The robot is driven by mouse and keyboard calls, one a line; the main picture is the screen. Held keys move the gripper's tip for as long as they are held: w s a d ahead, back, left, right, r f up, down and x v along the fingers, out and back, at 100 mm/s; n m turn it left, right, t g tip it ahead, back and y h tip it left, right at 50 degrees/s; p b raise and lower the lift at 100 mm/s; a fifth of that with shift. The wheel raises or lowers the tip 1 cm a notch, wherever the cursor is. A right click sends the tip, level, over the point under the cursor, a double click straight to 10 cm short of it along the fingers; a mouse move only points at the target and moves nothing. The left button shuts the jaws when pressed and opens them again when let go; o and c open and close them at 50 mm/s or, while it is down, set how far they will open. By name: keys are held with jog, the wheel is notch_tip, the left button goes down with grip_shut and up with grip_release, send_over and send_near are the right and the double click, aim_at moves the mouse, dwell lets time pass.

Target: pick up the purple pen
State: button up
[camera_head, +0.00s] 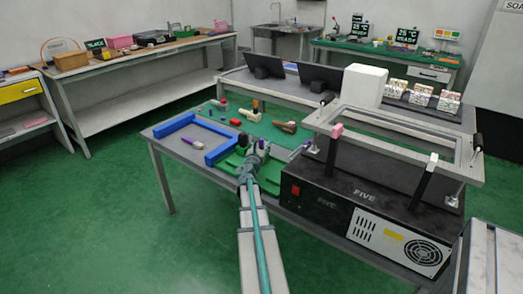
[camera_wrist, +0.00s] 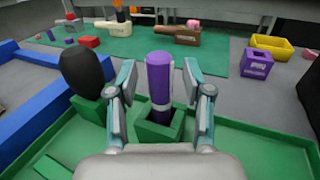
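The purple pen (camera_wrist: 159,80) stands upright in a small green square holder (camera_wrist: 158,128) in the wrist view; its lower end is hidden inside the holder. My gripper (camera_wrist: 160,88) is open, with one finger on each side of the pen. A gap shows between the pen and each finger, and the fingers do not appear to touch it. In the head view my gripper (camera_head: 258,150) is over the green tray (camera_head: 225,165) on the table, and the pen's top (camera_head: 262,144) is small there.
A black rounded object (camera_wrist: 84,72) stands close beside my left finger. A blue frame (camera_head: 180,124) lies to the left. Beyond are a purple box (camera_wrist: 257,66), a yellow bin (camera_wrist: 272,45) and several small objects. A black machine (camera_head: 330,200) with a grey frame stands right.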

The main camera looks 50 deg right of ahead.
jog(key=c, duration=0.9)
